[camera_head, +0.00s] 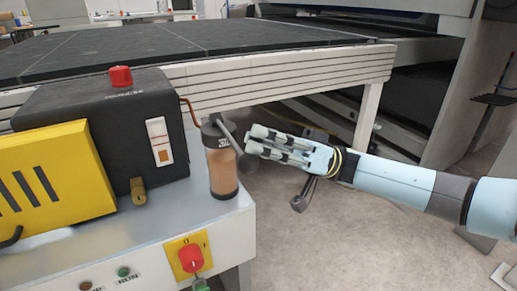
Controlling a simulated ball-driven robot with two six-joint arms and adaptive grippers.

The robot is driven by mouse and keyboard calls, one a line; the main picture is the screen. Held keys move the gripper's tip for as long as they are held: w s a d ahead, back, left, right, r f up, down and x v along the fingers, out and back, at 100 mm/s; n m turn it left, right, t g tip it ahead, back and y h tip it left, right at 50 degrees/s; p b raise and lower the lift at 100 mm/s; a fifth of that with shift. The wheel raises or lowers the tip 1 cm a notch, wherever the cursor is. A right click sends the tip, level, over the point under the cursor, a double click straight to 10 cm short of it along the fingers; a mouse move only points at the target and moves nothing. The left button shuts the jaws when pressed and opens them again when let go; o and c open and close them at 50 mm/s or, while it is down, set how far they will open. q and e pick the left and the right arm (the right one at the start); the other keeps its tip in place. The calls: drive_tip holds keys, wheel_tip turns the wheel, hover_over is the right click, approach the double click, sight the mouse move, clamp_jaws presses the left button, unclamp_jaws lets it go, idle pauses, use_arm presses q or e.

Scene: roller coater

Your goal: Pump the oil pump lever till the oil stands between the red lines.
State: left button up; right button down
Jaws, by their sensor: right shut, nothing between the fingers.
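The oil pump (222,172) is an upright cylinder with a dark cap and base and brown oil in its body, at the corner of the metal table. Its grey lever (230,138) slants down to the right from the cap to a dark round knob (249,163). My right gripper (250,141) comes in from the right, shut and empty, its fingertips close beside the lever's lower half; I cannot tell if they touch. A white-framed gauge (160,142) on the black box shows orange-brown oil low in its window. Its red lines are too small to place against the oil. My left gripper is out of view.
The black box (85,120) with a red cap (121,77) and a yellow panel (60,178) stand left of the pump. A red knob (190,257) is on the table front. A long slatted conveyor (290,80) runs behind. The floor at right is mostly clear.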

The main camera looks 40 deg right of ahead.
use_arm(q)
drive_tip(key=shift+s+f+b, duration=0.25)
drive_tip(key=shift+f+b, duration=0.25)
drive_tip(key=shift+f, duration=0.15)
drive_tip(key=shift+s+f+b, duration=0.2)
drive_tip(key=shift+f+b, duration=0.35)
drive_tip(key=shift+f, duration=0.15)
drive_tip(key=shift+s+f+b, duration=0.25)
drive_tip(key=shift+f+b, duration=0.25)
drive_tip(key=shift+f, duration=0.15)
use_arm(e)
drive_tip(key=shift+f+n+g+y, duration=0.4)
drive_tip(key=shift+f+n+g, duration=0.55)
drive_tip(key=shift+f, duration=0.7)
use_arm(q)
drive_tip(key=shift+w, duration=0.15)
use_arm(e)
wheel_tip(320, 180, up, 5)
drive_tip(key=d+p, duration=0.1)
drive_tip(key=p, duration=0.3)
use_arm(q)
drive_tip(key=b, duration=0.1)
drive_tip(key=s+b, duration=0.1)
drive_tip(key=b, duration=0.1)
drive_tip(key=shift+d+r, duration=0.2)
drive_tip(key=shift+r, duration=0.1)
use_arm(e)
drive_tip(key=f+v, duration=0.1)
drive_tip(key=v, duration=0.9)
drive_tip(key=shift+w, duration=0.25)
